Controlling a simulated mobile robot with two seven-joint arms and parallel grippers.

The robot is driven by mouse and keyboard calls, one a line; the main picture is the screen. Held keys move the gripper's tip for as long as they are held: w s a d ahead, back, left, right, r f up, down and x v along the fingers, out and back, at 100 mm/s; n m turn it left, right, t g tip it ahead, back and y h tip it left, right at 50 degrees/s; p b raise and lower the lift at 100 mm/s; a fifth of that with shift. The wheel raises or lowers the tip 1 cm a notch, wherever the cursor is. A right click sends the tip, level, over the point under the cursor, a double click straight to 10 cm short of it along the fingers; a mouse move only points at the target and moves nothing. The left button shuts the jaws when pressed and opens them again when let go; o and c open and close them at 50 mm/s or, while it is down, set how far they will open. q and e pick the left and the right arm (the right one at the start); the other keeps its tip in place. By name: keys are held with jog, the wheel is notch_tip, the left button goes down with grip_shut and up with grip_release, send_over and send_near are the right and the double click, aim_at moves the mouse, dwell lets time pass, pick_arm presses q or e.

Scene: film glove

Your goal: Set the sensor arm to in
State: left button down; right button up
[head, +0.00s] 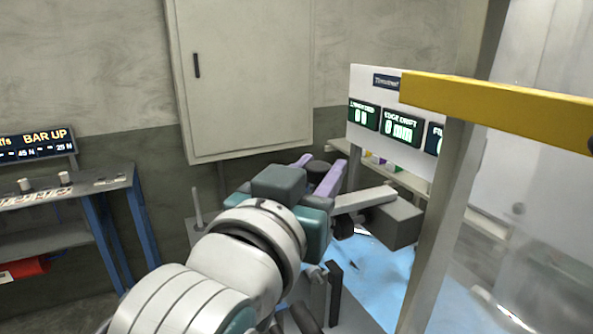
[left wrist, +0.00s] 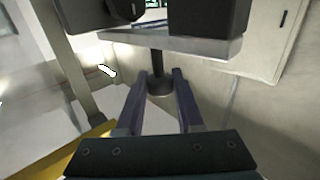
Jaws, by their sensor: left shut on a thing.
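The sensor arm appears to be the pale bar (head: 362,199) with a dark grey block (head: 398,222) at its end, right of my left gripper in the head view. In the left wrist view, a pale bar (left wrist: 185,46) with dark blocks (left wrist: 208,17) crosses the top. My left gripper (head: 320,172), with purple fingers, is shut on a dark round knob (head: 317,168). In the left wrist view, the fingers (left wrist: 160,92) lie on either side of this knob (left wrist: 159,86), below a dark post. My wrist hides part of the mechanism. My right gripper is out of view.
A yellow beam (head: 500,108) and grey upright (head: 440,225) stand close on the right. A display panel (head: 392,118) is behind. A wall cabinet (head: 240,80) is at the back. A blue-legged bench (head: 70,200) with a BAR UP display (head: 38,143) stands left.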

pick_arm(q)
jog(key=c, duration=0.5)
grip_release()
jog(key=shift+s, duration=0.1)
jog(key=shift+b+v, duration=1.05)
jog(key=shift+v, duration=3.85)
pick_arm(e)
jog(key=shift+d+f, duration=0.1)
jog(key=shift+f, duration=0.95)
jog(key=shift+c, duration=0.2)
